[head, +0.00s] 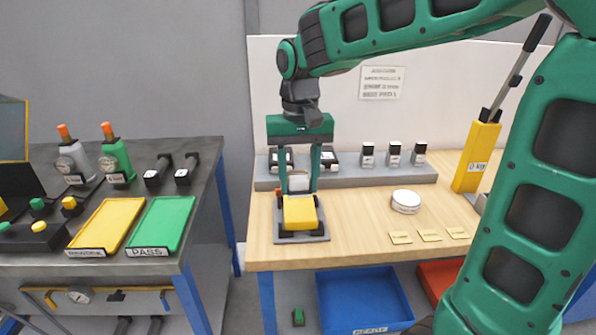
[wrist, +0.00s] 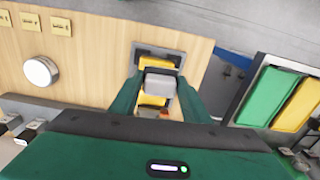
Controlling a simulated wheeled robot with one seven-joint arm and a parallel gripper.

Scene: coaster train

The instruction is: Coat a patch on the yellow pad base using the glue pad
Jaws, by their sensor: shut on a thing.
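The yellow pad base (head: 299,212) sits in a dark grey fixture (head: 318,238) near the bench's left front. In the wrist view, yellow (wrist: 150,100) shows beside a light grey block, which looks like the glue pad (wrist: 160,84). My gripper (head: 299,180) points down with its fingers shut on this block (head: 298,183), just above and behind the yellow base. The block hides part of the base in the wrist view. I cannot tell whether the block touches it.
A round white-topped tin (head: 406,200) stands to the right, with small yellow labels (head: 430,235) in front. A grey rack (head: 385,176) with small black-and-white items runs behind. A yellow lever tool (head: 476,158) stands far right. Green (head: 160,225) and yellow (head: 103,225) trays lie on the left table.

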